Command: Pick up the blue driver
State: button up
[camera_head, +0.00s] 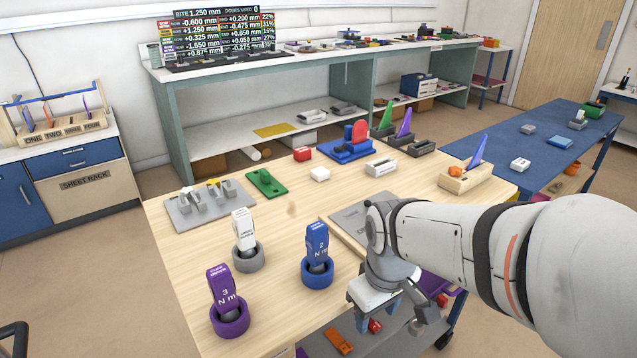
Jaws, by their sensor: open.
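The blue driver (317,241) stands upright in a blue ring holder (317,275) near the middle front of the wooden table. Its top carries white "2 N m" lettering. A white driver (243,227) stands in a grey ring to its left, and a purple driver (221,284) marked "3 N m" stands in a purple ring at the front left. My gripper (372,319) points down at the table's front right edge, to the right of the blue driver and apart from it. Its jaws are open, with nothing seen between them.
A grey plate (350,213) lies behind my gripper, partly hidden by my arm. A grey rack (207,207), a green block (265,182) and a white box (380,165) stand farther back on the wooden table (283,310). The wood between the blue driver and my gripper is clear.

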aim_at(317, 225)
jog(key=w+a+r+n+p, duration=0.2)
jog(key=a+r+n+p, duration=0.1)
jog(key=r+n+p, duration=0.3)
jog(key=w+a+r+n+p, duration=0.3)
jog(key=r+n+p, duration=0.2)
jog(key=r+p, duration=0.1)
jog(key=w+a+r+n+g+p, duration=0.1)
jog(key=w+a+r+n+p, duration=0.1)
jog(key=r+n+p, duration=0.4)
jog(key=shift+w+a+r+n+p, duration=0.35)
jog(key=shift+w+r+p, duration=0.3)
jog(key=shift+p, duration=0.65)
jog(key=shift+w+a+r+n, duration=0.1)
jog(key=shift+w+a+n, duration=0.05)
jog(key=shift+a+n, duration=0.15)
jog(key=shift+p, duration=0.35)
jog(key=shift+f+n, duration=0.25)
jog(key=shift+f, duration=0.15)
jog(key=f, duration=0.4)
jog(key=f+p, duration=0.1)
jog(key=f, duration=0.2)
jog(key=shift+a, duration=0.35)
grip_shut()
